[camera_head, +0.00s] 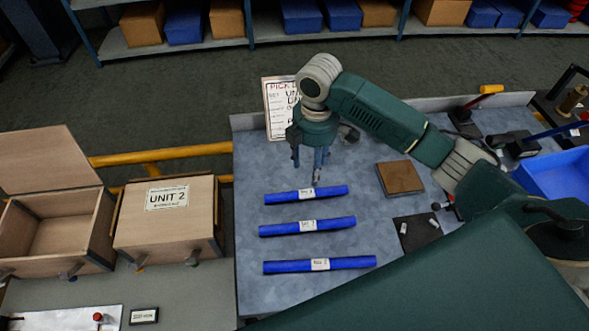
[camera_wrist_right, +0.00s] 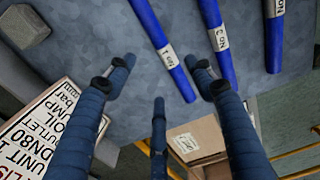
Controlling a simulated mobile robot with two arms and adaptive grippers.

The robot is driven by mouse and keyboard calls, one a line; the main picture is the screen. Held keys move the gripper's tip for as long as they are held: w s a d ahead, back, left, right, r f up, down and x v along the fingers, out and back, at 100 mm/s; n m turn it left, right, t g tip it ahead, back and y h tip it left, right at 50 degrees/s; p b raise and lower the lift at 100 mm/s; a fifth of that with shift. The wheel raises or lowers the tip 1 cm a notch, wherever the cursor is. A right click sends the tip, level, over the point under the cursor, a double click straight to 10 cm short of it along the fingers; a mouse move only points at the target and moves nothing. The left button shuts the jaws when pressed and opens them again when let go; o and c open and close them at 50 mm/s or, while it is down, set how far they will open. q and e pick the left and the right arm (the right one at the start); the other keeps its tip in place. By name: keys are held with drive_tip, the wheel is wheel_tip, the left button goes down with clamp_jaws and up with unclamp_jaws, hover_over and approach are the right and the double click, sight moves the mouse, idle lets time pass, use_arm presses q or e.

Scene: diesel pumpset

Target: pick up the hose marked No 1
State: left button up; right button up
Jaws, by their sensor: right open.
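Three blue hoses with white labels lie roughly parallel on the grey bench top. The hose marked No 1 (camera_head: 335,191) is the farthest back in the head view; its label reads "No 1" in the right wrist view (camera_wrist_right: 152,28). The hose marked No 3 (camera_head: 281,228) lies in the middle and the third hose (camera_head: 345,263) nearest me. My right gripper (camera_head: 308,170) points down just behind and above the No 1 hose. Its fingers (camera_wrist_right: 160,85) are spread open and empty, with the hose beyond them, apart from it. My left gripper is not in view.
A paper sign (camera_head: 279,108) stands behind the gripper. A brown square block (camera_head: 400,178) and a dark mat (camera_head: 417,231) lie right of the hoses. A blue bin (camera_head: 560,176) is far right. Wooden boxes, one labelled Unit 2 (camera_head: 166,225), stand left.

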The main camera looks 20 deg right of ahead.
drive_tip(key=p, duration=0.1)
hover_over(310, 190)
drive_tip(key=f, duration=0.4)
drive_tip(key=shift+w+d+f, duration=0.1)
drive_tip(key=shift+w+f, duration=0.1)
wheel_tip(310, 190, down, 5)
drive_tip(key=shift+s+r+p, duration=0.1)
drive_tip(key=shift+p, duration=0.9)
drive_tip(key=shift+f, duration=0.55)
drive_tip(key=c, duration=1.3)
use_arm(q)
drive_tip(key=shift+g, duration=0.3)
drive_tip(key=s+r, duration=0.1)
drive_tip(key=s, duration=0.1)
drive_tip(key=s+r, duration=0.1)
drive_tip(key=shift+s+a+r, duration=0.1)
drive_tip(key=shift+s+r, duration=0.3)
